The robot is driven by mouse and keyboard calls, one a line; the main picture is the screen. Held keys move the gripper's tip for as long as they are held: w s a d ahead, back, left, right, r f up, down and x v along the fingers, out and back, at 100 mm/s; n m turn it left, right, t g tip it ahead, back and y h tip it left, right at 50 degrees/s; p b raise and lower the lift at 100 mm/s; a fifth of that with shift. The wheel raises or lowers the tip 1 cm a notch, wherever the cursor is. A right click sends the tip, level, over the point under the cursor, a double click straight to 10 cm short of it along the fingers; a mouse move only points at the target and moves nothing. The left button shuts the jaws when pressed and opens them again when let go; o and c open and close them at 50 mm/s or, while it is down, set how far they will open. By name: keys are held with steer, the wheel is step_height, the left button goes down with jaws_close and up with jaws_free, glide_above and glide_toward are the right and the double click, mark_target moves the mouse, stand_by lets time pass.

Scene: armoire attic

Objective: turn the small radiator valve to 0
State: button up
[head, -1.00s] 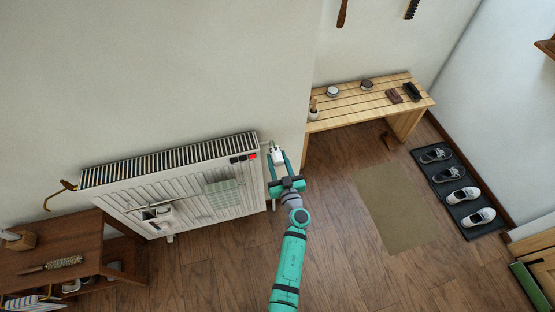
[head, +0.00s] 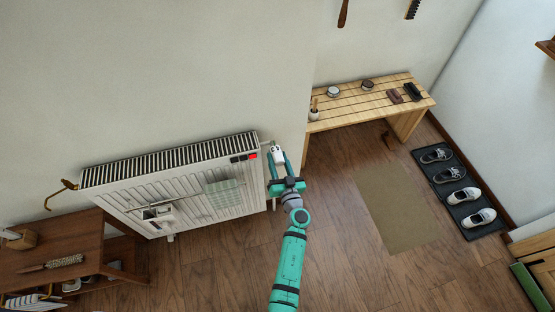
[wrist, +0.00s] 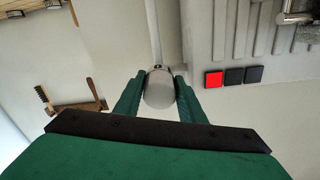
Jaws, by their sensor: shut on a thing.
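The small radiator valve (head: 277,154) is a pale rounded knob at the right end of the white radiator (head: 170,195). In the wrist view the valve knob (wrist: 159,90) sits between the two green fingers, with a pale pipe running away from it. My gripper (head: 279,158) is shut on the knob, one finger on each side; it also shows in the wrist view (wrist: 159,98). A row of three small squares, one red (wrist: 213,79) and two dark, is on the radiator beside the valve. I cannot read any numbers on the knob.
A slatted wooden bench (head: 350,105) stands to the right along the wall. A mat (head: 397,205) and a shoe tray (head: 455,184) lie on the floor to the right. A dark wooden table (head: 85,237) stands at the left. Floor around my arm is clear.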

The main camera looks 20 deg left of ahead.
steer(key=o, duration=1)
steer(key=shift+o, duration=0.2)
steer(key=v, duration=1.1)
steer(key=s+d+r+m+h, duration=0.1)
steer(key=s+d+r+h, duration=0.2)
steer(key=s, duration=0.8)
steer(key=s+d+r+m+h, duration=0.1)
steer(key=s+d+r+h, duration=0.2)
steer(key=s, duration=0.9)
steer(key=s+d+r+m+h, duration=0.1)
steer(key=s+d+r+h, duration=0.3)
steer(key=s, duration=0.7)
step_height(320, 180, up, 4)
steer(key=shift+s+d+r, duration=0.15)
steer(key=shift+s+d, duration=0.1)
steer(key=shift+d, duration=0.95)
